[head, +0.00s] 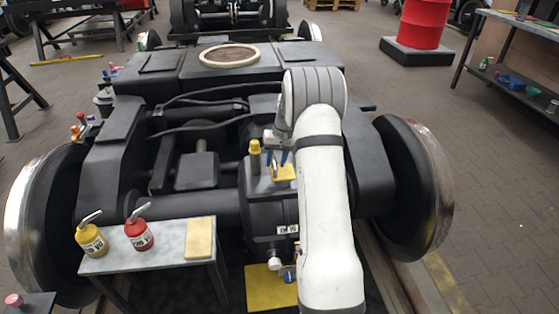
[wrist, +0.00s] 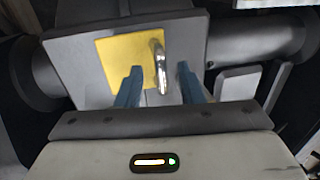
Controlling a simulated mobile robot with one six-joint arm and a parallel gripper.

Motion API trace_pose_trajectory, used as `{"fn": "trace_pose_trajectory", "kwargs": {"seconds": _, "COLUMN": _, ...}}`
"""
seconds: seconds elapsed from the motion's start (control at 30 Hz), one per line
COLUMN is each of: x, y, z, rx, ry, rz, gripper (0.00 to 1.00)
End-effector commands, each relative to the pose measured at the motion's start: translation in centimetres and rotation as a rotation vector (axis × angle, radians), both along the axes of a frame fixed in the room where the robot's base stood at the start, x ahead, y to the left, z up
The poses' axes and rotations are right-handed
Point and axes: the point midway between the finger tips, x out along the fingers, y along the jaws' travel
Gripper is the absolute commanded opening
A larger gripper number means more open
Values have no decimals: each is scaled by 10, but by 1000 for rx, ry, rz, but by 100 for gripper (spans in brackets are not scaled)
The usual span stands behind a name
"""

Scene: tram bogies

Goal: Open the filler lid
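The filler lid is a yellow square plate (wrist: 122,60) with a shiny metal handle (wrist: 160,66), on a grey housing in the wrist view. It appears to lie flat on the housing. In the head view part of the yellow lid (head: 284,173) shows on top of the dark gearbox, partly hidden by my arm. My gripper (wrist: 161,74) has its two blue fingers apart, with the handle in line with the gap between them. I cannot tell whether the handle's near end is between the fingertips. Neither finger visibly touches it.
A yellow-topped knob (head: 255,147) stands just left of the lid. Wheels (head: 415,187) flank the bogie frame. A small bench (head: 150,251) at the front left carries a yellow oil can (head: 91,240), a red one (head: 139,234) and a yellow block (head: 199,238).

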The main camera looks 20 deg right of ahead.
Motion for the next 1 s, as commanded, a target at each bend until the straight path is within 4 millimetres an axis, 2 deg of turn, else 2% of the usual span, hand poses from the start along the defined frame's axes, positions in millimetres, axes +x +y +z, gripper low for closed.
{"fn": "trace_pose_trajectory", "kwargs": {"seconds": 0.27, "x": 0, "y": 1, "z": -1, "rx": 0, "ry": 0, "rz": 1, "gripper": 33}}
{"fn": "trace_pose_trajectory", "kwargs": {"seconds": 0.67, "x": 0, "y": 1, "z": -1, "rx": 0, "ry": 0, "rz": 1, "gripper": 1}}
{"fn": "trace_pose_trajectory", "kwargs": {"seconds": 1.0, "x": 0, "y": 1, "z": -1, "rx": -1, "ry": 1, "rz": 1, "gripper": 0}}
